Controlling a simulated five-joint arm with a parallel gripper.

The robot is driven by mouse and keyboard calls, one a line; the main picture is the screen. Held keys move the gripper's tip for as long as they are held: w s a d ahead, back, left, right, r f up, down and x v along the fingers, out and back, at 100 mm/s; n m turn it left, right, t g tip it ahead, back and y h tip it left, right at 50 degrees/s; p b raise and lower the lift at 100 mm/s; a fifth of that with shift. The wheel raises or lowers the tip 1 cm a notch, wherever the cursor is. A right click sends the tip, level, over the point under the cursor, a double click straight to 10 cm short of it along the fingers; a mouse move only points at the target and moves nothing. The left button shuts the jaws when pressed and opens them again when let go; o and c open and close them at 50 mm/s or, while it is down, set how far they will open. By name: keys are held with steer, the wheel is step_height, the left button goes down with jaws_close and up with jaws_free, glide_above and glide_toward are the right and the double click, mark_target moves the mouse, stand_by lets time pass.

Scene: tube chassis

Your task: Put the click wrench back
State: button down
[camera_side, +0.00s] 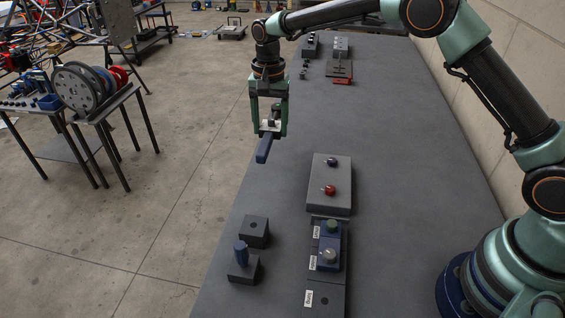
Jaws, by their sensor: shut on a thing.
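My gripper (268,128) hangs in the air near the left edge of the grey bench. It is shut on a blue-handled tool that looks like the click wrench (264,149). The blue handle slants down below the jaws, clear of the bench, and the held end is partly hidden by the fingers. Below, a dark block with an empty hole (254,231) sits on the bench. A second dark block (244,271) in front of it has a blue upright piece (241,250) in it. I cannot tell which place belongs to the wrench.
A labelled dark strip (324,303) with a green knob (332,226), a silver knob (329,255) and an open hole lies to the right. Behind it is a grey box (328,176) with red and dark knobs. Small items (340,68) stand far back.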

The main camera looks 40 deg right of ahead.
mark_target(272, 135)
steer(key=s+f, duration=0.1)
steer(key=s+a+f, duration=0.1)
steer(key=shift+s+a+f, duration=0.1)
steer(key=shift+s+f, duration=0.1)
steer(key=shift+f, duration=3.55)
steer(key=shift+f, duration=0.55)
jaws_free()
